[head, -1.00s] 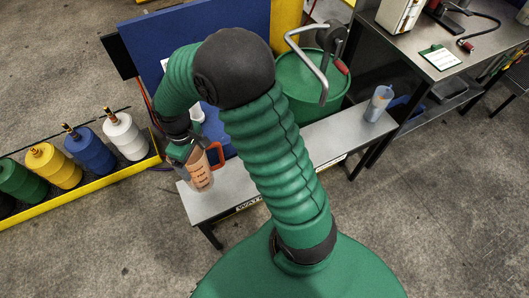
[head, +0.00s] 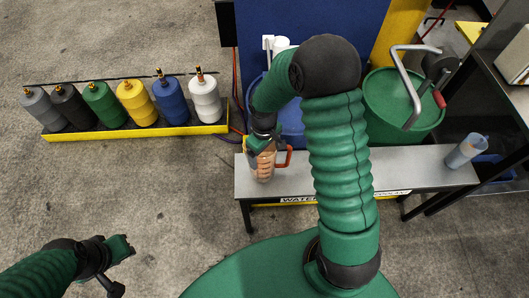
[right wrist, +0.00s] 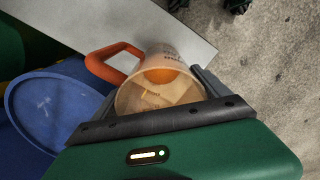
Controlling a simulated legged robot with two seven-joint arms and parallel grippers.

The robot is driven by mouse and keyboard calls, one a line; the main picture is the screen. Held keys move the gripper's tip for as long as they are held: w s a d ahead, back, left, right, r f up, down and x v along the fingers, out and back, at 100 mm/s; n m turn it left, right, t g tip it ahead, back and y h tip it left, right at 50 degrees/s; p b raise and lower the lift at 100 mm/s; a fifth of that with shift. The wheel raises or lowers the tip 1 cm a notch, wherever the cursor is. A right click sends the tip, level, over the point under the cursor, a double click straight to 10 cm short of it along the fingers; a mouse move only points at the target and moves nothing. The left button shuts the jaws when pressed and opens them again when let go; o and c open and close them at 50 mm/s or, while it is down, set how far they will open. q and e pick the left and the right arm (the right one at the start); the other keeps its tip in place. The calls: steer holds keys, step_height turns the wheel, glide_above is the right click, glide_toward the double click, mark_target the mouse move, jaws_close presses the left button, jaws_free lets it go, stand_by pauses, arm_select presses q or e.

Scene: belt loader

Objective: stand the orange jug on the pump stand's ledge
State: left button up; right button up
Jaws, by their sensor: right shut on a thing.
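The orange jug (head: 264,167) is clear-walled with an orange handle. It is at the left end of the pump stand's pale ledge (head: 410,162). My right gripper (head: 262,146) is shut on the jug from above and behind. In the right wrist view the jug (right wrist: 160,92) sits between the fingers, its open mouth facing the camera and its handle to the left. The ledge (right wrist: 195,40) shows beyond it. I cannot tell whether the jug's base touches the ledge. My left gripper (head: 122,248) is empty at lower left, over the floor; its finger opening is unclear.
A bluish clear jug (head: 467,151) stands at the ledge's right end. A green drum (head: 400,108) with a pump handle and a blue drum (head: 293,120) stand behind the ledge. A yellow-edged tray (head: 150,132) of several coloured bottles lies left. Floor in front is clear.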

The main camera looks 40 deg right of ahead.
steer(key=o, duration=1.9)
steer(key=shift+r, duration=0.1)
step_height(320, 180, up, 12)
steer(key=p, duration=0.2)
steer(key=s+a+r+m+t+p, duration=0.1)
steer(key=s+a, duration=0.1)
steer(key=s, duration=0.1)
steer(key=s+a+r+p, duration=0.1)
steer(key=s+a, duration=0.2)
steer(key=s+a+r+m+t+p, duration=0.1)
steer(key=s+a, duration=0.2)
steer(key=shift+m+t, duration=0.3)
